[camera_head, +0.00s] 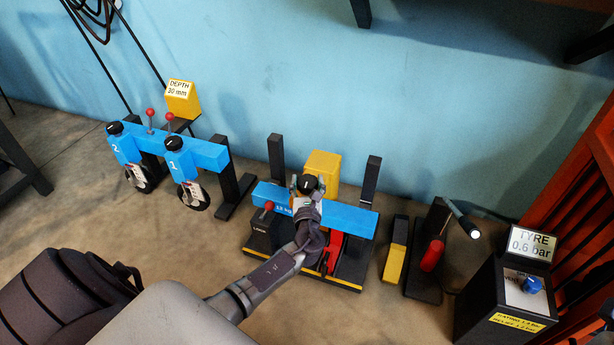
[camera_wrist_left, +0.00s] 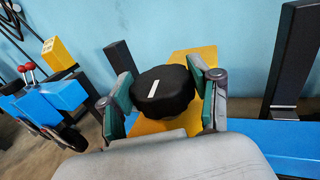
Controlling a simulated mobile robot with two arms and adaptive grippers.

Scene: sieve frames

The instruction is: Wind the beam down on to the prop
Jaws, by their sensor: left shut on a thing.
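The blue beam (camera_head: 350,218) lies across a dark stand with a black post (camera_head: 275,160) behind each side. It also shows in the wrist view (camera_wrist_left: 275,137). A round black knob (camera_wrist_left: 163,92) with a white mark sits at the middle of the beam. My left gripper (camera_head: 307,187) is shut on this knob, one finger on each side of it. A red part (camera_head: 335,248) stands under the beam; I cannot tell whether it is the prop or whether the beam touches it. My arm hides much of the space below. My right gripper is not in view.
A yellow block (camera_head: 322,163) stands behind the beam. At the left is another blue bar (camera_head: 206,153) with two knobs and gauges. At the right are a black stand with a red handle (camera_head: 432,256) and a tyre box (camera_head: 510,297).

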